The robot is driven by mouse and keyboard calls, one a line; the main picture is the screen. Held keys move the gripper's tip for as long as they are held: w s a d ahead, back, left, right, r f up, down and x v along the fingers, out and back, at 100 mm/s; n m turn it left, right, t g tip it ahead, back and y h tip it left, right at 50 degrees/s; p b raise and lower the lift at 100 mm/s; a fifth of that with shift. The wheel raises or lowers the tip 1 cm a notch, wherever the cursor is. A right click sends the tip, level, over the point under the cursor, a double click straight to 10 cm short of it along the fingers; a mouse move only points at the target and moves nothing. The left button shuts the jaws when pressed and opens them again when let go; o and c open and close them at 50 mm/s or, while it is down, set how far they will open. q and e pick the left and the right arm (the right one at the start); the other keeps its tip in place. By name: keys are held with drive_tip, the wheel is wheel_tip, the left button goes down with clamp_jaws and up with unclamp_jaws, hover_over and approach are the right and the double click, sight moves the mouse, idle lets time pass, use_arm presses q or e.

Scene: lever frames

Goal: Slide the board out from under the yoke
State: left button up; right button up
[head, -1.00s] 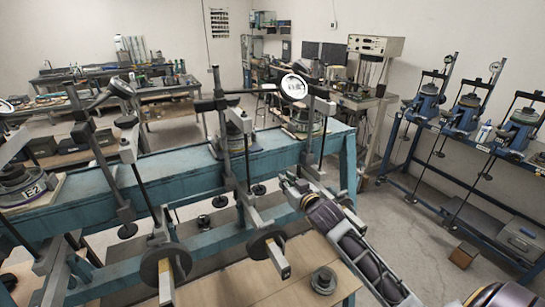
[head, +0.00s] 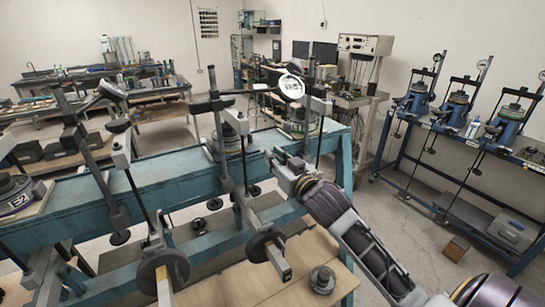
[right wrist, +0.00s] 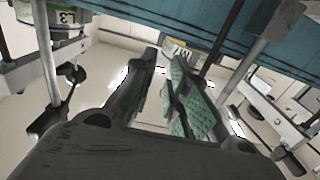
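My right gripper (head: 278,158) is in front of the blue bench's near edge, at the right end of the lever frames. Its green-padded fingers are apart and empty in the right wrist view (right wrist: 165,85). A pale board (head: 317,134) shows partly under the rightmost cell (head: 298,122), inside that frame's upright yoke (head: 313,145); I cannot tell whether it is the task's board. Another pale board (head: 42,205) lies under the cell marked E2 (head: 18,192) at the left. My left gripper is not in view.
The blue bench (head: 165,180) carries several dark uprights and hanging rods. A lever arm with a round weight (head: 265,246) extends toward me. A loose dark weight (head: 321,279) lies on a wooden surface (head: 305,250) below. Another blue stand (head: 425,185) is at the right.

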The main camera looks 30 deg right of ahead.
sight(251, 137)
drive_tip(key=shift+w, duration=0.1)
drive_tip(key=shift+w+a+p, duration=0.15)
drive_tip(key=shift+w+p, duration=0.5)
drive_tip(key=shift+w, duration=2.75)
drive_tip(key=shift+w+a+p, duration=0.1)
drive_tip(key=shift+w+p, duration=0.55)
drive_tip(key=shift+w, duration=2.7)
clamp_jaws()
